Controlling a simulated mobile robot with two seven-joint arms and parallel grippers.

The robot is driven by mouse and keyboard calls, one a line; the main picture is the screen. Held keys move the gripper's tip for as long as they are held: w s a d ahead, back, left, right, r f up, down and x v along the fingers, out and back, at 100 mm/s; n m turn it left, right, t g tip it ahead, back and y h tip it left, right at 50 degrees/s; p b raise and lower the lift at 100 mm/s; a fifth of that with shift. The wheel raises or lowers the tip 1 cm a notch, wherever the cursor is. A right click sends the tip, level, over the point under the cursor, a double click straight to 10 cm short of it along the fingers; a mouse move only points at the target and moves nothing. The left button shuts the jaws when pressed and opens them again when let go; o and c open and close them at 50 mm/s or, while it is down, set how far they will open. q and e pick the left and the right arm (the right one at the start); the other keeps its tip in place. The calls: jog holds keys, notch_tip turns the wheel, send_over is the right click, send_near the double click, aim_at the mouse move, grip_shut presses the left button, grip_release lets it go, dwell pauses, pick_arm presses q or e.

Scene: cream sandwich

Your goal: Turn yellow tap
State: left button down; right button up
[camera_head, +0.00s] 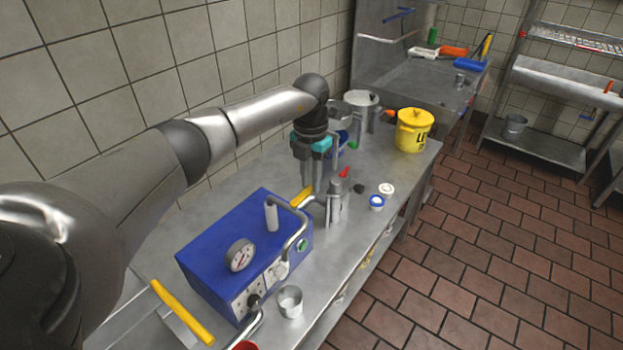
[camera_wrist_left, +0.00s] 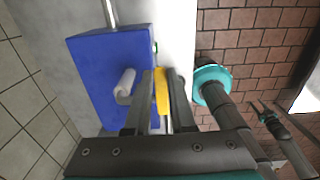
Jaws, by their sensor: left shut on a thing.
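The yellow tap handle (camera_head: 302,196) sits at the right end of the blue machine (camera_head: 215,240), beside a metal pipe. In the left wrist view the yellow handle (camera_wrist_left: 162,92) stands upright in the picture between my two fingers. My left gripper (camera_head: 311,184) points down at the handle from above and is shut on it. The fingers hide part of the handle in the head view.
A yellow bucket (camera_head: 413,130) is at the table's far end. A small metal cup (camera_head: 290,301) stands in front of the blue machine. The tiled wall is behind.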

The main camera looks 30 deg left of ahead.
aim_at(310, 188)
pick_arm(q)
jog(key=shift+a, duration=0.1)
jog(key=c, duration=0.8)
grip_release()
jog(key=shift+o, duration=0.2)
notch_tip(310, 188, up, 15)
jog(key=shift+r+b, duration=0.15)
jog(key=shift+b, duration=0.25)
